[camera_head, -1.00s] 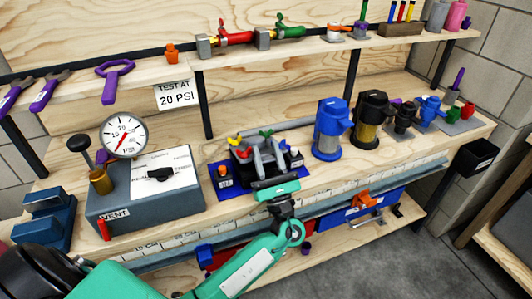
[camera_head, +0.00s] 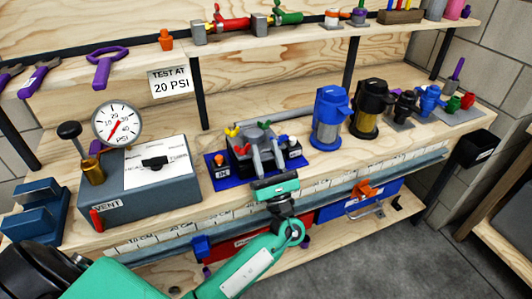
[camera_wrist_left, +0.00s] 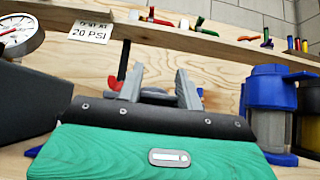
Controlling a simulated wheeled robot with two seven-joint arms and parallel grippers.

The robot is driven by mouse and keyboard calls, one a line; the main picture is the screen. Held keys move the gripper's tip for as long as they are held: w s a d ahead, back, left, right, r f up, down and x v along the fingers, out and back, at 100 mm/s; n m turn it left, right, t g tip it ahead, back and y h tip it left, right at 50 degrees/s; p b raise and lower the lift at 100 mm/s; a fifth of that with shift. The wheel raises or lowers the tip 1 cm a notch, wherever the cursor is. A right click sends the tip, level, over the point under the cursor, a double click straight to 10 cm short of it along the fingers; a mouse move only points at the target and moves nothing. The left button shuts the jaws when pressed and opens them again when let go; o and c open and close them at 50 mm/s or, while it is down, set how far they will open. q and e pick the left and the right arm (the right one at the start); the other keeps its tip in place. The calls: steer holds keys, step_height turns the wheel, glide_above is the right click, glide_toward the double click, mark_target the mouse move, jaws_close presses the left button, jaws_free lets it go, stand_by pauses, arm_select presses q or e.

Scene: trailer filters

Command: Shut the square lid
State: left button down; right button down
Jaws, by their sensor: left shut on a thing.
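The dark grey square lid (camera_head: 252,136) is on the fixture that stands on a blue mat (camera_head: 221,181). Coloured wing knobs, such as a yellow one (camera_head: 232,131) and a red one (camera_head: 246,149), sit around it. My left gripper (camera_head: 267,158) reaches in from the front and is shut at the lid's near side. In the left wrist view, a small grey part (camera_wrist_left: 156,96) shows between the two grey fingers; most of the lid is hidden there. I cannot tell exactly how far the lid is tilted. My right gripper is not in view.
A grey box with a gauge (camera_head: 117,123) stands left of the fixture. A blue filter (camera_head: 329,118) and a black and yellow filter (camera_head: 369,110) stand close on the right. A shelf (camera_head: 300,38) runs above, and a blue toolbox (camera_head: 355,206) sits below the bench.

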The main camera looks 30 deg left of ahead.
arm_select(q)
steer(key=c, duration=1.2)
jaws_free()
steer(key=shift+d, duration=0.15)
steer(key=shift+c, duration=0.2)
steer(key=o, duration=0.3)
steer(key=shift+s+d+r, duration=0.1)
steer(key=shift+s, duration=0.05)
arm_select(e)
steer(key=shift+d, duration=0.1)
arm_select(q)
steer(key=shift+f, duration=0.2)
steer(key=b+v, duration=0.2)
steer(key=v, duration=1.1)
steer(key=shift+s+d+f, duration=0.15)
steer(key=shift+s+d, duration=0.05)
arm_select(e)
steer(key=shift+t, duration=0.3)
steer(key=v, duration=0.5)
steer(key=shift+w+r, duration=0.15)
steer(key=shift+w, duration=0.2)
